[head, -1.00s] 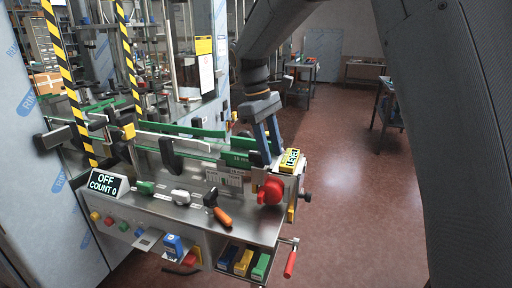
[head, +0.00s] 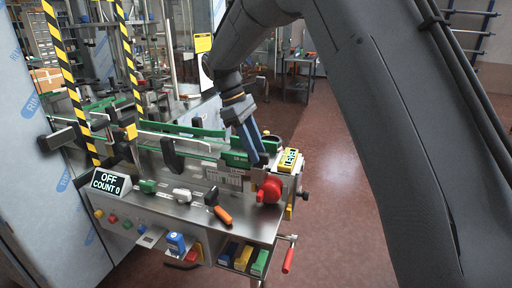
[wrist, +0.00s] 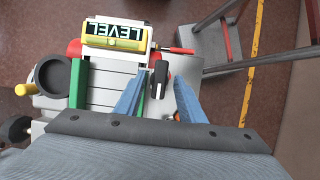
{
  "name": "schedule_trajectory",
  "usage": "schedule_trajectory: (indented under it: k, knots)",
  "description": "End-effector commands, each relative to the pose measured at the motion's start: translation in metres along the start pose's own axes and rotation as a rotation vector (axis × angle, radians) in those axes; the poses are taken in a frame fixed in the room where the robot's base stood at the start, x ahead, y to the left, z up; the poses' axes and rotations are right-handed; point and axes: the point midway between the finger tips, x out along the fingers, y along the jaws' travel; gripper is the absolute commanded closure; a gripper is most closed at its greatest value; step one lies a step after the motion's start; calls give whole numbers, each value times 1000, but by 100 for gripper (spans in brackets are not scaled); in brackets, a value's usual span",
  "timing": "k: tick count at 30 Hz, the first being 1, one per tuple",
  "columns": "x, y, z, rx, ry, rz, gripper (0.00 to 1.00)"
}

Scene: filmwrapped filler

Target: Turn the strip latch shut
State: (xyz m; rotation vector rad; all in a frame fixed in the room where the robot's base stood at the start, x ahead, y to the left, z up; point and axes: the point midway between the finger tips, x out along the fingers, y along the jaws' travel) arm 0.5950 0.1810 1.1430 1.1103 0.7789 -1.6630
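My gripper (wrist: 158,100) points down over the right end of the machine. Its two blue fingers are apart. A small black lever (wrist: 159,74), possibly the strip latch, shows between the fingertips in the wrist view, beside the white slatted surface. I cannot tell whether the fingers touch it. In the head view my gripper (head: 261,160) is just behind the red knob (head: 269,190), and the lever cannot be made out there.
A yellow LEVEL block (head: 290,160) stands close to the right of my gripper; it also shows in the wrist view (wrist: 115,36). An OFF, COUNT 0 display (head: 107,182) and an orange-handled tool (head: 219,208) are on the front ledge. Open floor lies to the right.

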Motion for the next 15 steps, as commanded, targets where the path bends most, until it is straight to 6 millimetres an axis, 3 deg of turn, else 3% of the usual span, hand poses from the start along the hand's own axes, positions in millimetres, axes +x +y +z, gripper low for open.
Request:
schedule_trajectory:
  k: [10,11,15]
  knots:
    - [7,0,0,0,1,0,64]
    - [7,0,0,0,1,0,66]
    - [7,0,0,1,1,0,89]
